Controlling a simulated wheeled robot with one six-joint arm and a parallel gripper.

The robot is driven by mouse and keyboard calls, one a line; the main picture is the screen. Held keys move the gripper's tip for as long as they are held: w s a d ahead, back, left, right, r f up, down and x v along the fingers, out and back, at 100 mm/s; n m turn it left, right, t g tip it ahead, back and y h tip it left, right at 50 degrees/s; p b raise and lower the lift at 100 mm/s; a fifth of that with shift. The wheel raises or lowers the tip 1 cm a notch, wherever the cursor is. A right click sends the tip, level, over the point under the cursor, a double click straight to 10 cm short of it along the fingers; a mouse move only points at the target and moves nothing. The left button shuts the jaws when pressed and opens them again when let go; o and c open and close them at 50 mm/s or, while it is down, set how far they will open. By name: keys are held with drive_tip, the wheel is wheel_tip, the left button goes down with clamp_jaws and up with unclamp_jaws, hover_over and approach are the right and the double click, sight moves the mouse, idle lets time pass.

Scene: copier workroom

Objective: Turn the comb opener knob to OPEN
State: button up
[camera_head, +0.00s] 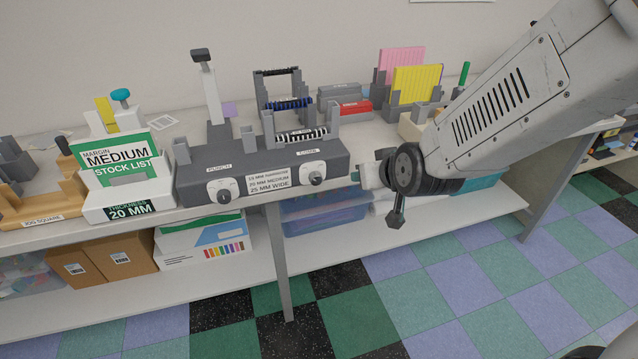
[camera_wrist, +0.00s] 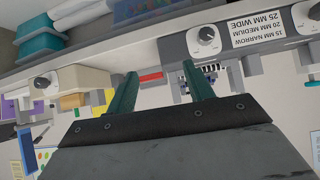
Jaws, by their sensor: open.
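The dark comb binding machine (camera_head: 262,176) stands at the front edge of the counter. Its comb knob (camera_head: 314,174), a dark knob on a white dial, is on the right of the front face; it also shows in the wrist view (camera_wrist: 206,35), which is upside down. The dial's markings are too small to read. A punch knob (camera_head: 222,192) sits on the left of the face. My gripper (camera_head: 367,175) is open and empty, to the right of the comb knob and apart from it. Its two green fingers (camera_wrist: 160,76) show in the wrist view.
A printed size label (camera_head: 266,184) lies between the knobs. A stock list stand (camera_head: 128,165) is left of the machine. A beige box with another knob (camera_wrist: 40,82) stands on its other side. A lower shelf (camera_head: 345,233) holds bins. Space before the counter is clear.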

sight(317, 182)
drive_tip(key=a+f+n+t+y, duration=0.3)
drive_tip(key=a+f+t, duration=0.4)
drive_tip(key=a+f, duration=0.2)
drive_tip(key=shift+t, duration=0.3)
drive_tip(key=x, duration=0.8)
drive_tip(key=c, duration=1)
